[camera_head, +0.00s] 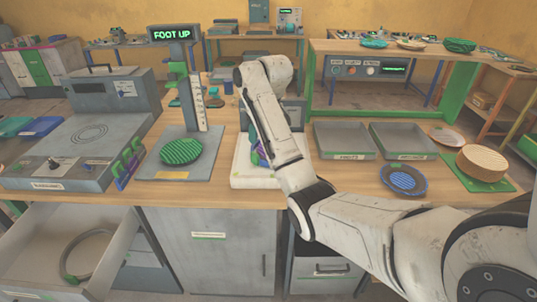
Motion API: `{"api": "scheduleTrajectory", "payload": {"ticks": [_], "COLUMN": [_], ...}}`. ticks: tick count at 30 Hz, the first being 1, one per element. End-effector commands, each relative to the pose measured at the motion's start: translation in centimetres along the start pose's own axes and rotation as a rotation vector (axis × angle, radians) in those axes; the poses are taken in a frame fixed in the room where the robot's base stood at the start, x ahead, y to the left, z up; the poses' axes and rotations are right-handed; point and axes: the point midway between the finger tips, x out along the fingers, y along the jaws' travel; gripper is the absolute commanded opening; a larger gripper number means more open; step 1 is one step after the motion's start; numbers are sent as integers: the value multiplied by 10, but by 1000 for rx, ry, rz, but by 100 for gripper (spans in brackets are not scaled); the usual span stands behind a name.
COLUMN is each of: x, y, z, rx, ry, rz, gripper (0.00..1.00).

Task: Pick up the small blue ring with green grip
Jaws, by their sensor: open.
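A blue-rimmed round piece (402,180) with a dark ribbed middle lies flat on the bench at the right front; I cannot make out a green grip on it. A larger grey ring (88,252) with a green grip lies in the open drawer at the lower left. Small purple and green pieces (259,155) show beside my forearm over a white board (242,178), partly covered by it. My arm rises from the lower right and bends over the bench. My gripper is hidden behind my own arm.
A press stand (178,171) with a "FOOT UP" display and a green ribbed disc (181,151) stands left of my arm. A grey machine (75,145) is further left. Two grey trays (342,155) (403,157) and a tan round stack (487,163) sit at the right.

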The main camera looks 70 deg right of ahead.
Motion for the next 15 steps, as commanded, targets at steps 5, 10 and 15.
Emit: {"api": "scheduleTrajectory", "payload": {"ticks": [5,10,15], "x": [14,39,52], "y": [4,4,5], "z": [-1,-1,-2], "rx": [2,2,2], "ry": [-4,-3,0], "rz": [1,1,2], "gripper": [45,45,45]}}
